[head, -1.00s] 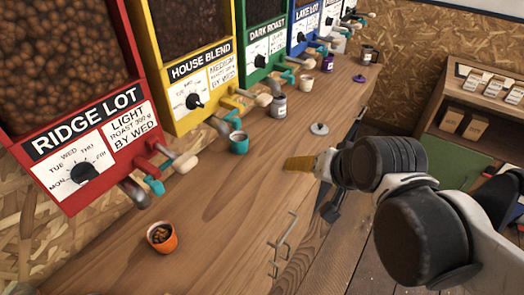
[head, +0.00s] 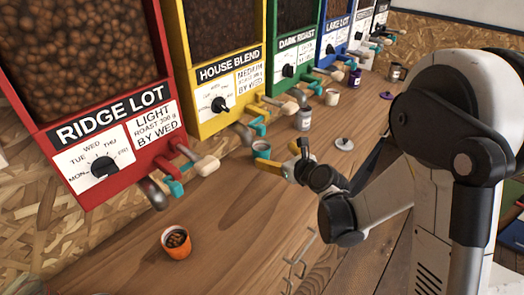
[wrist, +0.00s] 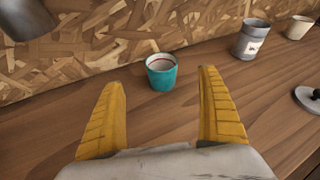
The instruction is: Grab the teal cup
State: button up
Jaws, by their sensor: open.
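The teal cup (head: 261,150) stands upright on the wooden counter below the yellow House Blend dispenser. In the wrist view the teal cup (wrist: 161,73) shows a pale inside and stands just beyond my fingertips, roughly centred between them. My gripper (head: 281,156) is close to the cup on its right-hand side in the head view, where its fingers partly overlap the cup's lower edge. In the wrist view my gripper (wrist: 160,80) has its two yellow fingers spread wide with nothing between them. I see no contact with the cup.
An orange cup of beans (head: 176,243) stands at the counter's near end. A grey canister (wrist: 251,39), a cream cup (wrist: 299,28) and a grey lid (wrist: 308,97) are to the right. Dispenser spouts, including a metal one (wrist: 27,18), overhang the counter's back.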

jog(key=shift+w+a+f+m, duration=0.3)
jog(key=shift+w+f+m, duration=0.05)
jog(key=shift+f+m, duration=0.35)
jog(key=b, duration=0.2)
send_near(257, 147)
jog(key=shift+x, duration=1)
jog(key=b+x, duration=0.2)
jog(key=x, duration=0.2)
jog(key=shift+w+d+f, duration=0.1)
jog(key=shift+w+f, duration=0.05)
jog(key=shift+f, duration=0.1)
jog(key=shift+w+f, duration=0.1)
jog(key=shift+w, duration=0.2)
jog(key=c, duration=1.4)
